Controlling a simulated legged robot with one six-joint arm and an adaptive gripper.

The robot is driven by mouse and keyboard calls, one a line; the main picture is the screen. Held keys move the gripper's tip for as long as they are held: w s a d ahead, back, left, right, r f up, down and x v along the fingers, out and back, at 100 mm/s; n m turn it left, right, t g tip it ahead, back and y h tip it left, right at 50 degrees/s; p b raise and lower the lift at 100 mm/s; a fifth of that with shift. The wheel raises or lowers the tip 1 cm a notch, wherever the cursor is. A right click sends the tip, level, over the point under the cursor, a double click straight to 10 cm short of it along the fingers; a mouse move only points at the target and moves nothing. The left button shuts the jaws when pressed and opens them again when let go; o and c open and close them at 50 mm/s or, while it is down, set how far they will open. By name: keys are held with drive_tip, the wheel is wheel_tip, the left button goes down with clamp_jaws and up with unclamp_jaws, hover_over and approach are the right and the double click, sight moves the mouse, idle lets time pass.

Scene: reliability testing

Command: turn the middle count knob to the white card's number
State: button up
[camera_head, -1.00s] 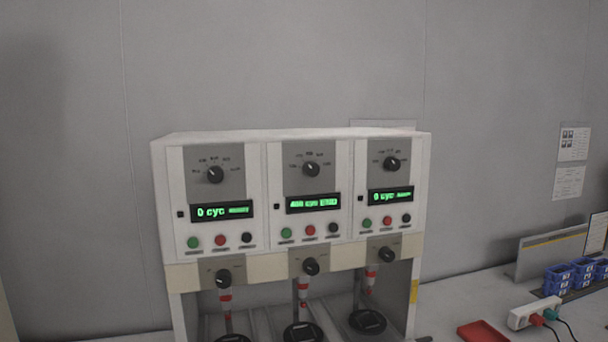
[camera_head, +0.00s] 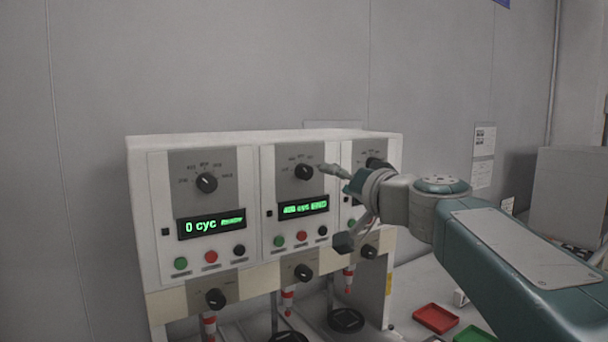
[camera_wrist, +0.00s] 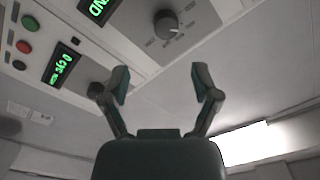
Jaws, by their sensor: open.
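The middle count knob (camera_head: 304,172) is a black dial with a pale pointer on the middle station's grey panel; its scale is too small to read. In the wrist view the knob (camera_wrist: 166,23) is above my gripper, apart from it. The middle display (camera_head: 303,208) appears to read 400 cyc END. My gripper (camera_wrist: 160,78) is open and empty, its two fingers spread. In the head view a fingertip is just right of the middle knob, in front of the right station. I cannot identify the white card or read its number.
The left display (camera_head: 212,226) reads 0 cyc. Green, red and black buttons sit below each display, with lower knobs (camera_head: 303,272) under them. My arm partly hides the right station. A red tray (camera_head: 436,318) and a green tray (camera_head: 474,335) lie at right. Papers (camera_head: 484,140) hang on the wall.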

sight(308, 175)
drive_tip(key=w+a, duration=0.6)
drive_tip(key=a, duration=0.1)
drive_tip(key=shift+w+f, duration=0.1)
drive_tip(key=shift+f, duration=0.05)
drive_tip(key=shift+w+d, duration=0.1)
drive_tip(key=shift+d, duration=1)
drive_tip(key=shift+c, duration=0.6)
clamp_jaws()
drive_tip(key=shift+a, duration=0.35)
